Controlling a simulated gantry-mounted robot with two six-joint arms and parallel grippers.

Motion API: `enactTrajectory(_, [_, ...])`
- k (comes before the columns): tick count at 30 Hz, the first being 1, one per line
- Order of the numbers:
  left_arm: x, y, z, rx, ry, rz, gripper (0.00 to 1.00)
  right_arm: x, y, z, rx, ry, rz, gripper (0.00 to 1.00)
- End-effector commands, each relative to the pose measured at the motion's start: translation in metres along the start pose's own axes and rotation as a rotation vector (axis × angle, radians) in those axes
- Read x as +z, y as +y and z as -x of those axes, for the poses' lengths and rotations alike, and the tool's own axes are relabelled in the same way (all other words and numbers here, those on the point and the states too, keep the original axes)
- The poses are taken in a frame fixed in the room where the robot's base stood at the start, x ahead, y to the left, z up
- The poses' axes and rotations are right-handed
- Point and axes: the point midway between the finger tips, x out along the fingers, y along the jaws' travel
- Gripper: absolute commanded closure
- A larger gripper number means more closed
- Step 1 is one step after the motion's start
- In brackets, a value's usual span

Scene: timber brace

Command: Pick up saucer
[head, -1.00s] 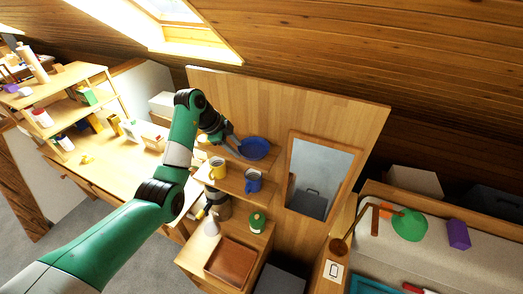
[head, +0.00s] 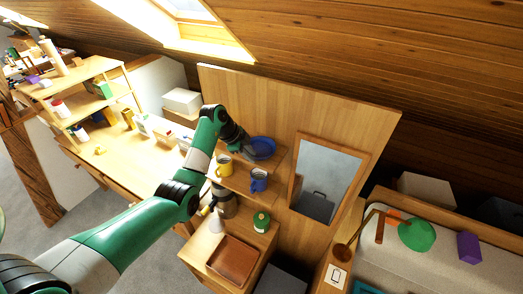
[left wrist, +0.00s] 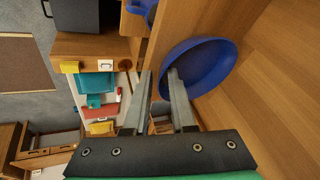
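The blue saucer (head: 262,148) is on the upper shelf, against the wooden back panel. In the left wrist view the saucer (left wrist: 205,62) shows its hollow side, tilted in the picture. My left gripper (head: 248,149) is at the saucer's left edge. In the left wrist view its two fingers (left wrist: 160,72) are apart, one over the saucer's inner face and the other outside the rim. The near rim appears between them; whether either finger touches it I cannot tell. My right gripper does not show.
A yellow mug (head: 224,166) and a blue mug (head: 258,181) stand below the saucer, close to my left arm. A mirror (head: 326,182) hangs to the right. A brown tray (head: 233,261) and a green container (head: 261,221) sit on the lower cabinet.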

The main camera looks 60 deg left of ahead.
Motion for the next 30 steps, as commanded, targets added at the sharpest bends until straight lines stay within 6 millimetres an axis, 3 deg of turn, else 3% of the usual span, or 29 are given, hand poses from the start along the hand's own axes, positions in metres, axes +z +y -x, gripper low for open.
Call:
enactTrajectory(1, [-0.0002,-0.0001,0.0002,0.0,0.0,0.0,0.87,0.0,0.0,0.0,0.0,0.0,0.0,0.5])
enactTrajectory(3, [-0.0002,-0.0001,0.0002,0.0,0.0,0.0,1.0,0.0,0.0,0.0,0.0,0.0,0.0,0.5])
enactTrajectory(30, [0.0005,0.0007,-0.0006,0.002,-0.001,0.001,1.0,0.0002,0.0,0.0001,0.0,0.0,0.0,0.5])
